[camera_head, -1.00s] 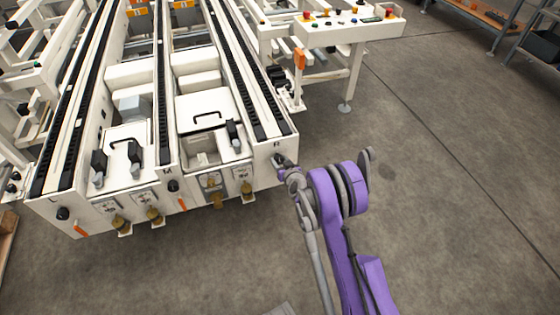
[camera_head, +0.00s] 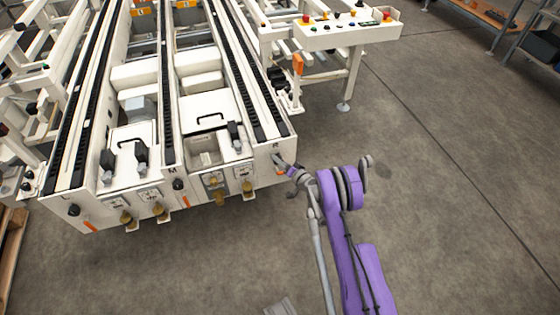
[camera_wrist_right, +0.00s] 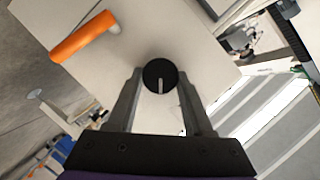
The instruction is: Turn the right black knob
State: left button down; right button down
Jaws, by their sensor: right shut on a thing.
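The right black knob (camera_wrist_right: 160,71) sits on the white end face of the conveyor frame, with a pale pointer line on it. My right gripper (camera_wrist_right: 160,88) is shut on this knob, one finger on each side. In the head view my right gripper (camera_head: 281,162) is against the frame's right end by the letter R and hides most of the knob. The middle black knob (camera_head: 178,184) and the left black knob (camera_head: 73,210) are on the same end face, clear of me. My left gripper is out of view.
An orange handle (camera_wrist_right: 83,37) sticks out close to the right knob. Brass-coloured fittings (camera_head: 219,197) project from the frame's front. A control panel (camera_head: 350,33) with coloured buttons stands behind to the right. The concrete floor (camera_head: 450,200) on the right is clear.

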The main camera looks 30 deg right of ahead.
jog(key=shift+f+m+t+y+b, duration=0.15)
jog(key=shift+m+t+y+b, duration=0.3)
jog(key=shift+m, duration=0.55)
jog(key=shift+c, duration=1.5)
grip_release()
jog(key=shift+d, duration=0.1)
jog(key=v, duration=1)
jog(key=shift+s+p, duration=0.4)
